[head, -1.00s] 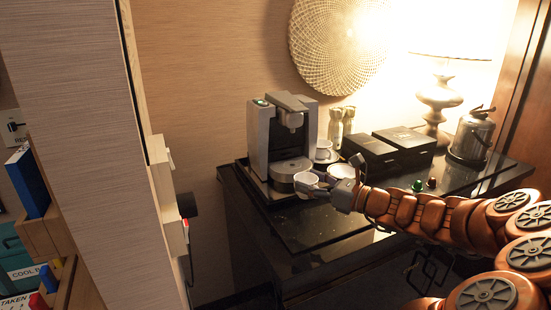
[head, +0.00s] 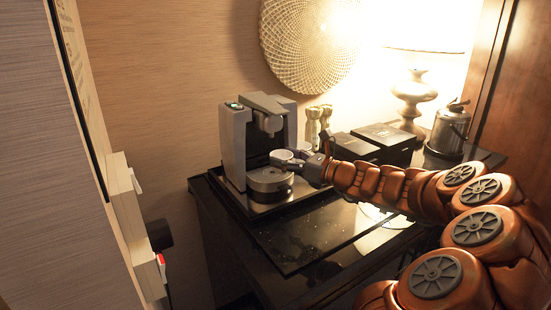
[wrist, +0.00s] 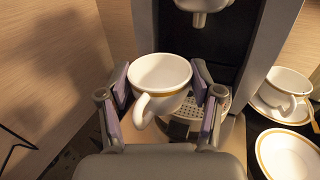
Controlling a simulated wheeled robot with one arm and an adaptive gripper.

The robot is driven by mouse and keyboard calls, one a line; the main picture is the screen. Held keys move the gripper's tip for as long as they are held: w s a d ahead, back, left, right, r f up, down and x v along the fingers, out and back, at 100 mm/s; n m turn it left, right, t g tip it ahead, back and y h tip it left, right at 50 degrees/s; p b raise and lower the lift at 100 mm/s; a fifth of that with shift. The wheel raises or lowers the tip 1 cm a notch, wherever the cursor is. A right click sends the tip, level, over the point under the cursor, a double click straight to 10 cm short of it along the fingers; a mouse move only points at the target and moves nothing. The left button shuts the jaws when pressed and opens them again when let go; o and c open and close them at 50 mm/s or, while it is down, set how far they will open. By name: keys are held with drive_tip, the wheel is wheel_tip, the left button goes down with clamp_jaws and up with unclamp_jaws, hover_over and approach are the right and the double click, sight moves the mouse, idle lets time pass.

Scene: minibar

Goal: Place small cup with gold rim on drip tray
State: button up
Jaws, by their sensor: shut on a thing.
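The small white cup with a gold rim (wrist: 160,77) is upright between the two fingers of my gripper (wrist: 163,88) in the wrist view. My gripper is shut on it, with its handle toward the wrist camera. In the head view the cup (head: 281,156) is just above the round drip tray (head: 268,180) of the coffee machine, below the spout. In the wrist view the perforated drip tray (wrist: 222,103) shows behind and right of the cup. The cup hides part of the tray, so I cannot tell whether they touch.
The coffee machine (head: 235,140) stands behind the tray. In the wrist view, another gold-rimmed cup (wrist: 285,84) sits on a saucer at right, and a gold-rimmed plate (wrist: 288,153) lies below it. Black boxes (head: 385,137) stand right. The counter front (head: 310,235) is clear.

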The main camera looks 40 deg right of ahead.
drive_tip(key=w, duration=0.2)
drive_tip(key=w+d, duration=0.1)
drive_tip(key=w, duration=0.2)
drive_tip(key=w+d+p, duration=0.1)
drive_tip(key=w, duration=0.1)
drive_tip(key=shift+w+d+f, duration=0.2)
drive_tip(key=shift+w+f, duration=0.15)
drive_tip(key=shift+w, duration=0.05)
drive_tip(key=shift+f, duration=1.75)
drive_tip(key=shift+f, duration=0.1)
drive_tip(key=o, duration=1.2)
drive_tip(key=shift+c, duration=0.2)
drive_tip(key=b+v, duration=0.1)
drive_tip(key=v, duration=1.1)
